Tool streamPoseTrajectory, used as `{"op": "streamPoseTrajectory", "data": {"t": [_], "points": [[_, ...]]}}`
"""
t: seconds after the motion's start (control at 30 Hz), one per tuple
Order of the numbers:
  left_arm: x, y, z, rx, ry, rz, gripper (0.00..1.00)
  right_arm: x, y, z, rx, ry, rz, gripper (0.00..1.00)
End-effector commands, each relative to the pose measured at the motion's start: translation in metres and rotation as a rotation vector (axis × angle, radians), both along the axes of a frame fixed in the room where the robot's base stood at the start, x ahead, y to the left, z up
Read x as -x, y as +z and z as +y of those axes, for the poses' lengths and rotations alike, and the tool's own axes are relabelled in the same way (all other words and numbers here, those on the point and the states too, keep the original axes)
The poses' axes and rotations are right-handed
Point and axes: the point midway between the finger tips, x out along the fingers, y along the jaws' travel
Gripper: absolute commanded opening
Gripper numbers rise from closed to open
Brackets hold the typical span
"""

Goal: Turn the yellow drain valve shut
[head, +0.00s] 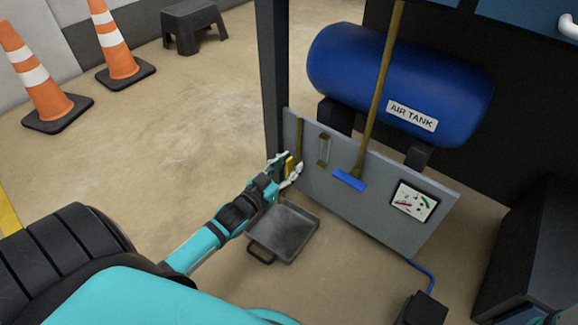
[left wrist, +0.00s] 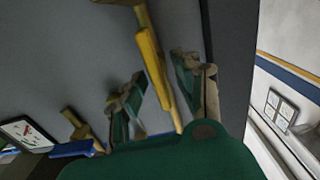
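The yellow drain valve handle (head: 290,167) is a flat bar low at the left end of the grey panel (head: 352,190). It also shows in the left wrist view (left wrist: 150,62), running lengthwise from the upper middle down between my fingers. My left gripper (head: 285,170) is at the handle. In the left wrist view my left gripper (left wrist: 160,95) is open, with one finger on each side of the handle and visible gaps. The green gripper body hides the area below the handle's lower end.
A grey drain tray (head: 284,235) lies on the floor below the valve. The blue air tank (head: 395,80) is behind. Cones (head: 120,60) and open floor are left.

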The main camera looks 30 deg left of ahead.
Motion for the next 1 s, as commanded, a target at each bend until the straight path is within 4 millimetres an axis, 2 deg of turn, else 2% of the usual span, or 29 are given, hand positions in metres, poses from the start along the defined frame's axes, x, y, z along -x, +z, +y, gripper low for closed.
{"op": "streamPoseTrajectory", "data": {"t": [0.03,0.23,0.57,0.77,1.0], "points": [[0.0,0.0,0.0,0.0,0.0,0.0,0.25,0.0,0.0,0.0,0.0,0.0,0.0,0.4],[0.0,0.0,0.0,0.0,0.0,0.0,0.0,0.0,0.0,0.0,0.0,0.0,0.0,0.4],[0.0,0.001,-0.001,-0.024,0.0,-0.002,0.0,0.0,0.005,0.0,0.0,0.0,0.0,0.4],[0.0,0.004,-0.002,-0.112,0.0,-0.009,0.0,0.0,0.02,0.0,0.0,0.0,0.001,0.4],[0.001,0.004,-0.005,-0.306,0.0,-0.022,0.0,-0.001,0.044,0.0,0.0,0.0,0.002,0.4]]}}
